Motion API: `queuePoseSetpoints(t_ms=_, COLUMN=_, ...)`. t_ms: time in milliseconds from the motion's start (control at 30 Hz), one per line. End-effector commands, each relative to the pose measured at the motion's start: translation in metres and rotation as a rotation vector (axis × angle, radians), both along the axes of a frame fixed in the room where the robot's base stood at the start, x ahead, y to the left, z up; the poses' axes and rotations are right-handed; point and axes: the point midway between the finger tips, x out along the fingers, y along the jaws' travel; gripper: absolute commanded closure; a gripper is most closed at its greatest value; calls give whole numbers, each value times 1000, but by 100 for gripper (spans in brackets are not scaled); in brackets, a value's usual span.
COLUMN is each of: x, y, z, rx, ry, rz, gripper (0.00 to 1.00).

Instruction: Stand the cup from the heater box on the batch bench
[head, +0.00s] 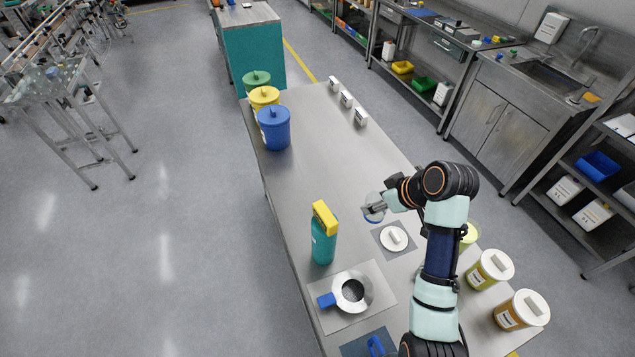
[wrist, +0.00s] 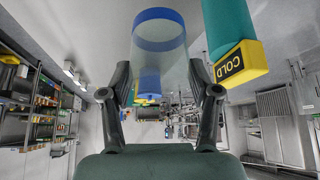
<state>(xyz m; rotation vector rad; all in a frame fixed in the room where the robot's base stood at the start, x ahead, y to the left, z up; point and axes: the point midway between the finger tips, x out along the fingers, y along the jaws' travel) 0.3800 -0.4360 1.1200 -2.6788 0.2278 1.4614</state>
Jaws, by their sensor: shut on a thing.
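A clear cup with blue bands (wrist: 158,52) is between the two fingers of my gripper (wrist: 160,80) in the wrist view. My gripper is shut on it. In the head view, my gripper (head: 384,206) and the cup (head: 373,212) are over the long steel bench (head: 330,130), just beyond the white lid on its grey square. Whether the cup's bottom touches the bench I cannot tell. I cannot pick out the heater box in either view.
A teal bottle with a yellow top (head: 323,235) stands left of the cup; its top reads COLD in the wrist view (wrist: 238,65). A ring plate with blue handle (head: 350,290) lies nearer. Lidded canisters (head: 275,128) stand far left. The bench middle is clear.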

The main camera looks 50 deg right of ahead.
Motion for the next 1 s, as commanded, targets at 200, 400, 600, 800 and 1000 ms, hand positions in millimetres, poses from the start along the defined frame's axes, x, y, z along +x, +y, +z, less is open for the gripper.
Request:
queuePoseSetpoints(t_ms=200, x=-1, y=1, z=-33, rx=6, ry=4, rz=-1, gripper=72)
queuePoseSetpoints(t_ms=400, x=-1, y=1, z=-99, rx=6, ry=4, rz=-3, gripper=72)
queuePoseSetpoints(t_ms=600, x=0, y=1, z=-147, rx=2, ry=3, rz=-3, gripper=72)
queuePoseSetpoints(t_ms=800, x=0, y=0, z=-158, rx=0, ry=0, rz=-2, gripper=72)
queuePoseSetpoints(t_ms=1000, x=0, y=1, z=-182, rx=3, ry=3, rz=-2, gripper=72)
